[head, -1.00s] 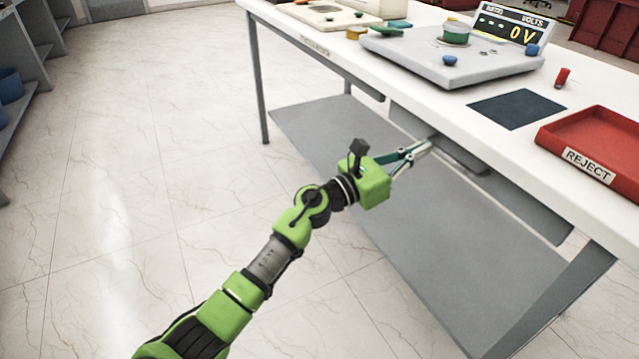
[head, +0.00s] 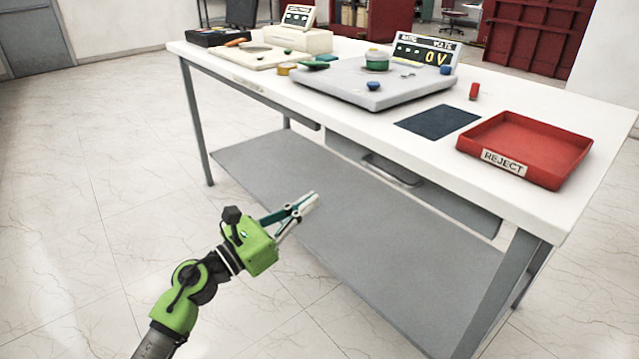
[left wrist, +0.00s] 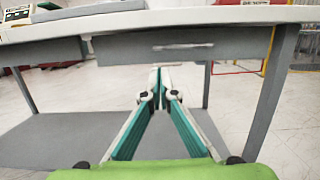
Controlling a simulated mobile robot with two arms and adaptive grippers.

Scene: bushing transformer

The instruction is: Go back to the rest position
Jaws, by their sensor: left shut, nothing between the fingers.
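My left gripper (head: 308,201) is in front of the workbench, below the level of its top, over the floor and lower shelf as the head view shows it. Its fingers are together and nothing is between them. In the left wrist view the shut fingertips (left wrist: 159,80) point toward the bench front, below a drawer handle. The green left arm comes in from the lower left of the head view. My right gripper is in neither view.
The white workbench (head: 330,105) carries a grey test plate (head: 350,92), a volts display (head: 425,50), a dark mat (head: 438,122), a red REJECT tray (head: 530,135) and a small red part (head: 474,91). A drawer (head: 440,195) hangs underneath. The floor at left is clear.

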